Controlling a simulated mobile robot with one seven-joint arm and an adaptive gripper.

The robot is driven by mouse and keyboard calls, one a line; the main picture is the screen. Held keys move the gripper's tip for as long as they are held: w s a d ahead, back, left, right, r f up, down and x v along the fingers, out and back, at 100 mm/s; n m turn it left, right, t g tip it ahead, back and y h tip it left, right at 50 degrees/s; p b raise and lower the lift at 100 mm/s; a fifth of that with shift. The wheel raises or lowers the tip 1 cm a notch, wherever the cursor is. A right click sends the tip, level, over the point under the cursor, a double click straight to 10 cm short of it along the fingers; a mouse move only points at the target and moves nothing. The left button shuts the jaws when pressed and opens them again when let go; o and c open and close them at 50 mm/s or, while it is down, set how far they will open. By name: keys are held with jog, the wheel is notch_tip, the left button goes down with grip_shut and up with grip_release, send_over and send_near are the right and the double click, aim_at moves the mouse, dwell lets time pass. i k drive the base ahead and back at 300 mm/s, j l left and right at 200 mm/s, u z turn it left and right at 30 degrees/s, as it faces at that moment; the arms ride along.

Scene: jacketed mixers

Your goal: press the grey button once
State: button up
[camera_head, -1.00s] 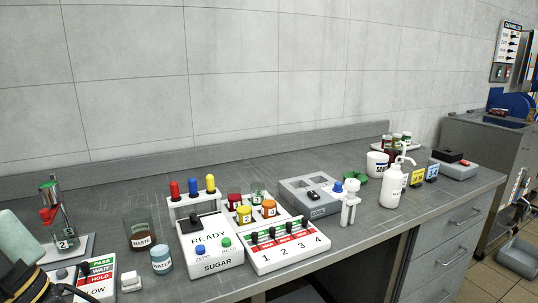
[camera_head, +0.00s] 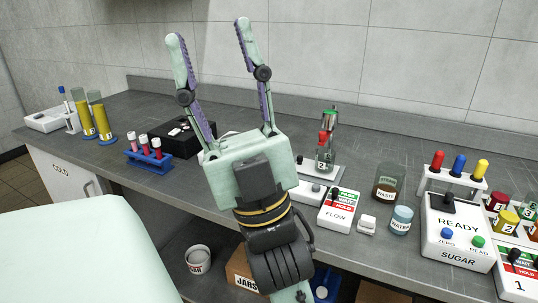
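My gripper (camera_head: 208,32) stands upright in the middle of the view, its two fingers spread wide with nothing between them. Its fingertips are against the backdrop of the wall, and its body hides part of the bench. I cannot make out a button that is clearly grey. A white FLOW panel (camera_head: 338,216) with green, white and red bands is right of my gripper's body. A white SUGAR box (camera_head: 457,254) at the right has a blue button (camera_head: 446,233) and a green button (camera_head: 478,241). A small white block (camera_head: 367,225) lies beside the FLOW panel.
A black box (camera_head: 181,137), a blue rack of tubes (camera_head: 150,160) and yellow cylinders (camera_head: 104,124) stand left of my gripper. A WASTE beaker (camera_head: 388,183), a WATER jar (camera_head: 401,220) and a small stand (camera_head: 326,150) are to the right. The bench's front left is bare.

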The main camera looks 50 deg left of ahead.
aim_at(316, 187)
jog(key=u, duration=1.25)
